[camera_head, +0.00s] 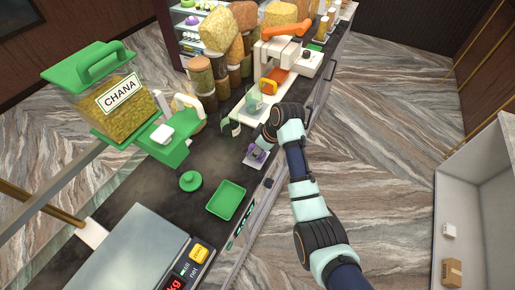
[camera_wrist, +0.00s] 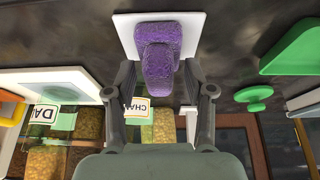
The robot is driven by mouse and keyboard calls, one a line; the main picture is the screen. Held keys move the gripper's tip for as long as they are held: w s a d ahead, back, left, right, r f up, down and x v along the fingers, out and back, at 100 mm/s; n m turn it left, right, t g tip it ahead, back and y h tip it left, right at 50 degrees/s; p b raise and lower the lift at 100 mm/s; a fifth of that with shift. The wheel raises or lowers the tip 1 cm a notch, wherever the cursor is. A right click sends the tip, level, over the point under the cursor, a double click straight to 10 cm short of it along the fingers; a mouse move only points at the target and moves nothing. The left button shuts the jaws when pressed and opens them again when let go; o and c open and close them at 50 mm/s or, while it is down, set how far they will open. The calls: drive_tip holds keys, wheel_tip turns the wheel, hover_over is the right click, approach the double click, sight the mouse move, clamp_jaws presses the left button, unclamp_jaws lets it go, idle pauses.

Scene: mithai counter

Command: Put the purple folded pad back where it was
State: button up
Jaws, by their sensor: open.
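The purple folded pad (camera_head: 257,154) lies on a small white tile (camera_head: 249,162) on the dark counter, near its front edge. In the wrist view the purple folded pad (camera_wrist: 158,48) sits on the white tile (camera_wrist: 190,28), with one fold overlapping the other. My gripper (camera_wrist: 160,75) is open. Its two fingers stand on either side of the near end of the pad in the wrist view, with a gap on each side. In the head view my gripper (camera_head: 264,143) is right at the pad and partly hides it; whether it touches is not clear.
A green tray (camera_head: 242,188) and a round green lid (camera_head: 190,181) lie on the counter nearby. A steel scale (camera_head: 125,255) stands at the front left. A green CHANA dispenser (camera_head: 120,96) overhangs the left. A white machine (camera_head: 287,58) and jars (camera_head: 203,85) stand behind.

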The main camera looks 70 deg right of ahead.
drive_tip(key=p+v, duration=0.1)
drive_tip(key=v, duration=1.1)
drive_tip(key=w+a+t, duration=0.1)
drive_tip(key=w+a, duration=0.3)
drive_tip(key=a, duration=0.5)
drive_tip(key=w+a+t+h, duration=0.1)
drive_tip(key=w+a+t, duration=0.1)
drive_tip(key=w+a, duration=0.5)
drive_tip(key=w+a+t, duration=0.1)
drive_tip(key=w+a, duration=0.1)
drive_tip(key=a, duration=0.8)
drive_tip(key=s+a+r+t, duration=0.2)
drive_tip(key=a+r, duration=0.1)
drive_tip(key=a, duration=0.6)
drive_tip(key=s+a+r+t+y, duration=0.1)
drive_tip(key=s+a+r+t, duration=0.1)
drive_tip(key=a, duration=0.8)
drive_tip(key=shift+s+a+r+n, duration=0.3)
drive_tip(key=shift+s+r, duration=0.1)
drive_tip(key=shift+r, duration=0.05)
